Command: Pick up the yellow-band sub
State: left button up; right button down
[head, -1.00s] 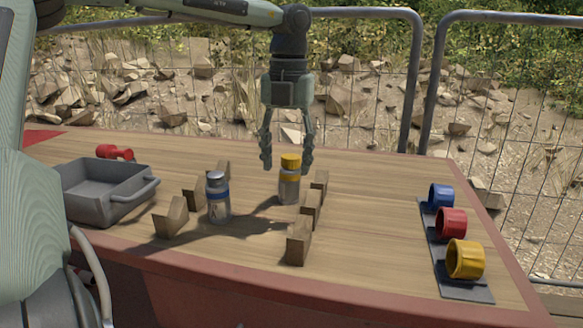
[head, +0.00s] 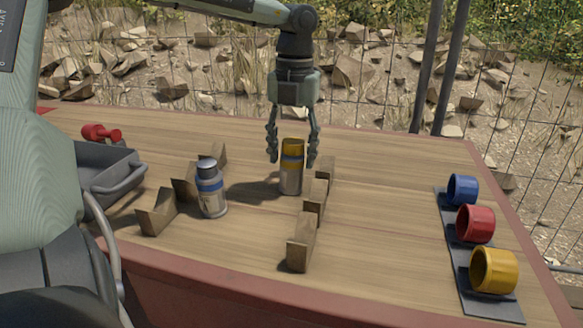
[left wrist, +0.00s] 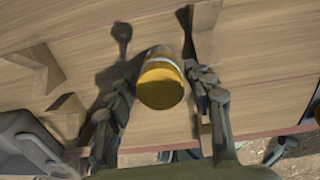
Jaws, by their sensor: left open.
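Contact cannot be told. My right gripper is not in view.
A blue-band sub (head: 212,195) stands upright to the left among wooden blocks (head: 157,213). A grey tray (head: 115,176) and a red object (head: 101,133) lie at far left. Blue (head: 463,188), red (head: 475,222) and yellow (head: 494,269) rings sit at right.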

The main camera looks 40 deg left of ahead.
pick_arm(q)
notch_tip(320, 180, down, 2)
jog(key=shift+f, duration=0.25)
jog(key=shift+c, duration=0.5)
jog(key=shift+a, duration=0.1)
jog(key=c, duration=1)
grip_shut()
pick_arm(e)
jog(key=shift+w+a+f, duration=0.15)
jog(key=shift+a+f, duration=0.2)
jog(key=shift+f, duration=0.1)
pick_arm(q)
jog(key=shift+r, duration=0.1)
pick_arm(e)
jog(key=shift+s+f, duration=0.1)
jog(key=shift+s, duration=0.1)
